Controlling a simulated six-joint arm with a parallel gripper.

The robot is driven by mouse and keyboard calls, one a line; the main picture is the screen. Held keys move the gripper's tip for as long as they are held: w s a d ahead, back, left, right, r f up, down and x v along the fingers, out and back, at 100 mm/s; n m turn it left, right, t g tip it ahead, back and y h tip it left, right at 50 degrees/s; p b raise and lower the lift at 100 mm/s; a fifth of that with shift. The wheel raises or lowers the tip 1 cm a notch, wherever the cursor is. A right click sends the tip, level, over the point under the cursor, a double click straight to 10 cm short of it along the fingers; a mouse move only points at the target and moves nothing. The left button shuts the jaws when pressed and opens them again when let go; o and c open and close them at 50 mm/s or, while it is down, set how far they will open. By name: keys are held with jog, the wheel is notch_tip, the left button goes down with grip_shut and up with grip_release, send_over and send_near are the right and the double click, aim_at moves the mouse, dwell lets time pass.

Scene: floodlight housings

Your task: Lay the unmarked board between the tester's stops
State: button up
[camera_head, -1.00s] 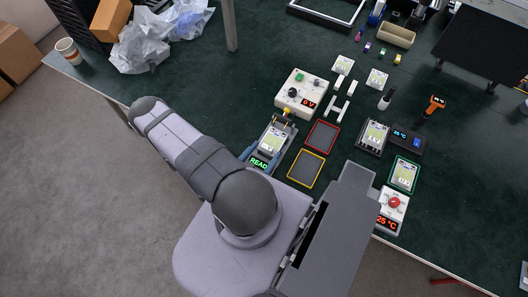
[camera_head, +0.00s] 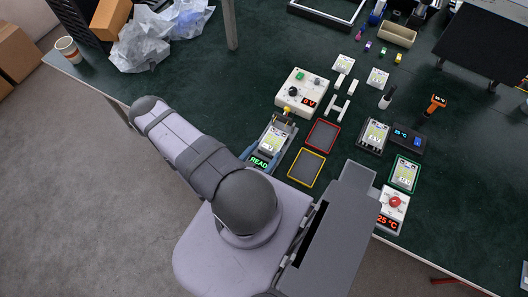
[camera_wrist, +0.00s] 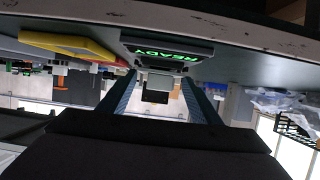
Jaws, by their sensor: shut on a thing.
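In the wrist view my gripper (camera_wrist: 159,78) has its two blue fingers on either side of a small board, which is partly hidden there. In the head view the board (camera_head: 271,141) is pale with a yellowish patch and lies over the tester, between the fingers. I cannot tell whether it rests on the bed or is just above it, or whether it carries a mark. The tester (camera_head: 260,162) shows a green "READY" display, cut off by my arm in the head view. The display also shows upside down in the wrist view (camera_wrist: 165,52). The stops are not clear.
A red-rimmed tray (camera_head: 337,137) and a yellow-rimmed tray (camera_head: 321,168) lie empty to the right. A green-rimmed tray (camera_head: 417,174) and a grey fixture (camera_head: 361,145) hold boards. A white control box (camera_head: 293,78) stands behind the tester. Loose boards (camera_head: 344,62) lie farther back.

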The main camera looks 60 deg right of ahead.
jog(key=shift+f, duration=0.3)
jog(key=o, duration=1.1)
jog(key=shift+o, duration=0.2)
jog(key=shift+a, duration=0.1)
jog(key=shift+b+v, duration=0.85)
jog(key=shift+v, duration=1.05)
jog(key=shift+b+v, duration=0.45)
jog(key=shift+v, duration=1.2)
jog(key=shift+r, duration=0.1)
